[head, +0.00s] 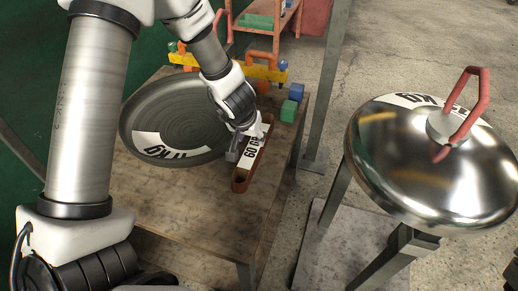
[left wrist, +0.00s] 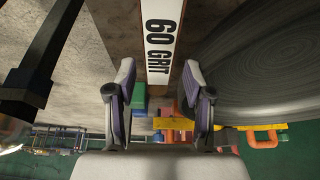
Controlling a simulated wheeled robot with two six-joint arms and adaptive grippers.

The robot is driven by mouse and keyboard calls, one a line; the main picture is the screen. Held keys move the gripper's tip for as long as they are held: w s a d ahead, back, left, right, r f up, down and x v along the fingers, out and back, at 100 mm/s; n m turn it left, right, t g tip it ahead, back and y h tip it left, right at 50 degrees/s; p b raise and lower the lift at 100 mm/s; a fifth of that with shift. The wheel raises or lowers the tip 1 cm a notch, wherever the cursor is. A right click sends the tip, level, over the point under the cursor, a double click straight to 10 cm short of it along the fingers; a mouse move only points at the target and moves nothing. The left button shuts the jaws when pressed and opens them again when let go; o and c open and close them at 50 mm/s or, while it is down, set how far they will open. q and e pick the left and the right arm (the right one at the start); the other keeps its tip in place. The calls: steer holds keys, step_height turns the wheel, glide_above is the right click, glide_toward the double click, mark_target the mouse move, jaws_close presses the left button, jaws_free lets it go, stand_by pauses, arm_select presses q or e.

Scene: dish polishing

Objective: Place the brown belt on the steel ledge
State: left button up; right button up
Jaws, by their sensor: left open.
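The brown belt (head: 241,180) lies on the wooden table with a white "60 GRIT" label on it. In the left wrist view the belt's label (left wrist: 158,38) lies straight ahead of the fingertips. My left gripper (head: 246,137) is at the belt's middle, its fingers close to the label. In the left wrist view the gripper (left wrist: 158,76) is open, with the fingers to either side of the belt's line. I cannot tell whether they touch it. I cannot clearly make out a steel ledge. My right gripper is not in view.
A grey dish (head: 180,118) with a white label lies left of the belt. A shiny domed lid (head: 425,165) with a red handle stands on a stand at right. Green and blue blocks (head: 289,110) and a yellow piece with orange parts (head: 262,72) sit at the table's back.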

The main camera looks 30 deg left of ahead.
mark_target(254, 145)
arm_select(q)
steer(key=b+x, duration=0.4)
steer(key=x, duration=0.3)
steer(key=shift+s+f, duration=0.1)
steer(key=shift+f, duration=0.2)
steer(key=shift+r, duration=0.15)
jaws_close()
steer(key=shift+r, duration=0.2)
